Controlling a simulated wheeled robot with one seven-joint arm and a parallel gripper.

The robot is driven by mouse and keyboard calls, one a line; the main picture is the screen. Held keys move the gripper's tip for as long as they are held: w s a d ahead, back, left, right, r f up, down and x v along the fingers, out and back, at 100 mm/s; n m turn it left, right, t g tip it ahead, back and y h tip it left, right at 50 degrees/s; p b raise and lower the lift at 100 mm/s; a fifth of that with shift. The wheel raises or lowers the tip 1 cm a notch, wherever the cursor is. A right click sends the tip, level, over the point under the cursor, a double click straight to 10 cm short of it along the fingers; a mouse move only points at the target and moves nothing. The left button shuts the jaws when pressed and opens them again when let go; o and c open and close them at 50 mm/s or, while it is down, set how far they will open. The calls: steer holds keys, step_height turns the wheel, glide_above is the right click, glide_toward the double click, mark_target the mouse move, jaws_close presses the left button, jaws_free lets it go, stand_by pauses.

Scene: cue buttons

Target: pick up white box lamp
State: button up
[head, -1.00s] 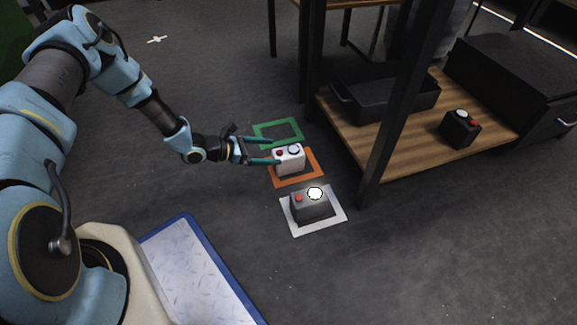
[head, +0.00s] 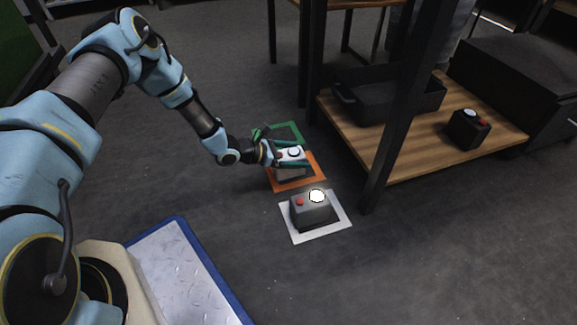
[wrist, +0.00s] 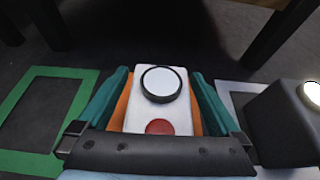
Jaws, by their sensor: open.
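The white box lamp (head: 291,154) stands on the floor inside the orange square outline (head: 316,182) in the head view. In the wrist view the white box lamp (wrist: 145,119) shows a round white lamp in a black ring and a red button. My gripper (head: 306,153) is open, with its teal fingers around the box, one on each side. In the wrist view the gripper (wrist: 160,92) has a finger left and right of the box. Small gaps seem to remain, and I cannot tell whether either finger touches it.
A grey box (head: 311,210) with a lit lamp and red button stands on a white square outline (head: 340,222), close beside. A green outline (head: 292,129) lies empty behind. A wooden shelf (head: 420,150) at the right holds a black tray (head: 385,103) and a black button box (head: 468,130).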

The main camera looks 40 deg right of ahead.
jaws_close()
stand_by(0.8)
